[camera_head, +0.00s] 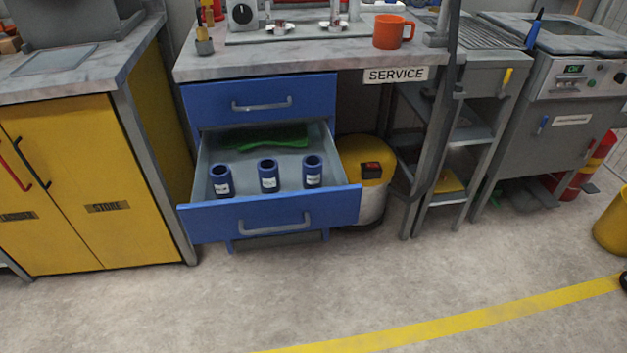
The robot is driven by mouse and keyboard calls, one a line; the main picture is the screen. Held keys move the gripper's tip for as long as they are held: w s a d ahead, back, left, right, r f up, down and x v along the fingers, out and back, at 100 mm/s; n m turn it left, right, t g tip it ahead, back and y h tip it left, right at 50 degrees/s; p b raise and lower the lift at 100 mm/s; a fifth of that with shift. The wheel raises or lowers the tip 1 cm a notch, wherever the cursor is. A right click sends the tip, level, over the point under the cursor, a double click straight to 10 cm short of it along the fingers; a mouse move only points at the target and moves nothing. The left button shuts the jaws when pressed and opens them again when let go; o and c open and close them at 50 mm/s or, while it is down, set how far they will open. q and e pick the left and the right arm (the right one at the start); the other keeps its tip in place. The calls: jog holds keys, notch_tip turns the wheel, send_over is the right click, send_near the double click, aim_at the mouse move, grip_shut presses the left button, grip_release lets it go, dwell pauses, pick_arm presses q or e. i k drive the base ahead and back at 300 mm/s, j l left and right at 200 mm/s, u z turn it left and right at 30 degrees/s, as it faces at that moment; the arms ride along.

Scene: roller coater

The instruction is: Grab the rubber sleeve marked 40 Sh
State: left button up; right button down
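Three dark blue rubber sleeves stand upright in a row in an open blue drawer (270,217) under the workbench. They are the left sleeve (221,181), the middle sleeve (268,176) and the right sleeve (313,171). Each is a hollow cylinder with a white label on its front. The label print is too small to read, so I cannot tell which one is marked 40 Sh. Neither of my grippers shows in the head view.
A green cloth-like item (265,138) lies at the drawer's back. A closed blue drawer (260,101) is above. A yellow-topped canister (362,175) stands right of the open drawer. A yellow cabinet (75,190) is at left. The floor (300,290) in front is clear.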

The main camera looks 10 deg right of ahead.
aim_at(221, 179)
jog(key=i+j+z, duration=0.45)
jog(key=j, duration=0.2)
jog(key=j+z, duration=0.25)
jog(key=i+j+z, duration=0.2)
jog(key=j, duration=0.25)
jog(key=j+z, duration=0.25)
jog(key=j, duration=0.15)
